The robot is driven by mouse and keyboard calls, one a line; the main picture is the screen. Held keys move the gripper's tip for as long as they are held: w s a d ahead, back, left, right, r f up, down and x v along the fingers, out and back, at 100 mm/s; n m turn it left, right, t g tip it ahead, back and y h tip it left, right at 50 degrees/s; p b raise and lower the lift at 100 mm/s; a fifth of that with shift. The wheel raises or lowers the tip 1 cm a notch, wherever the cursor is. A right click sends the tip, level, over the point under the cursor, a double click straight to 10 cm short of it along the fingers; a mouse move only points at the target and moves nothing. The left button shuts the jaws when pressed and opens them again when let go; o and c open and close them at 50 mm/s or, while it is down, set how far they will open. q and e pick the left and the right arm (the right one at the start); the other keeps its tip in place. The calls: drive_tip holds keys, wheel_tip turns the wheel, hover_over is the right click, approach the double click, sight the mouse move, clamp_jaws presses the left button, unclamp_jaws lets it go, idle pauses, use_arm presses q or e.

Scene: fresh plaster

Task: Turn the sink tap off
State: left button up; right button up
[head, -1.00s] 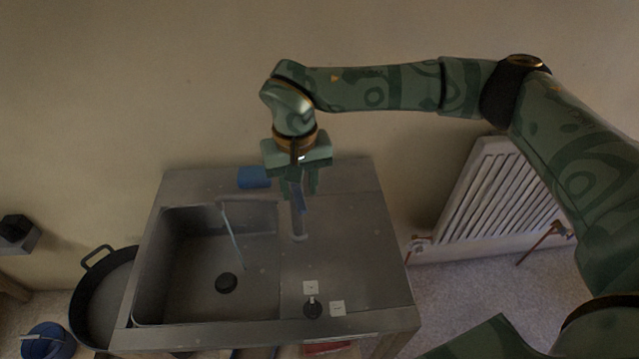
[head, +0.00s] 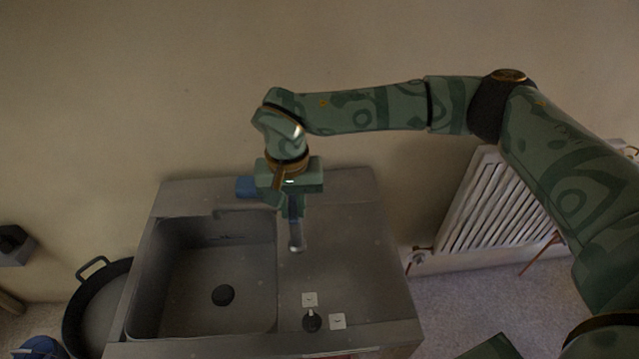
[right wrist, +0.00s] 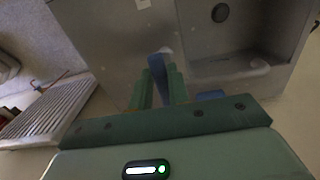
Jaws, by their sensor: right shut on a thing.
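The steel sink unit (head: 350,225) stands against the wall, with its basin (head: 185,270) on the left. The gripper hides the tap's base. My left gripper is not in view.
A blue object (head: 245,186) lies at the back of the unit beside the gripper. A radiator (head: 495,205) stands right, a black pan (head: 100,305) left. The right worktop is mostly clear.

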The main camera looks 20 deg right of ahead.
sight(292, 211)
drive_tip(key=o, duration=0.6)
drive_tip(key=shift+o, duration=0.9)
drive_tip(key=shift+a, duration=0.1)
wheel_tip(292, 211, up, 12)
drive_tip(key=p, duration=0.9)
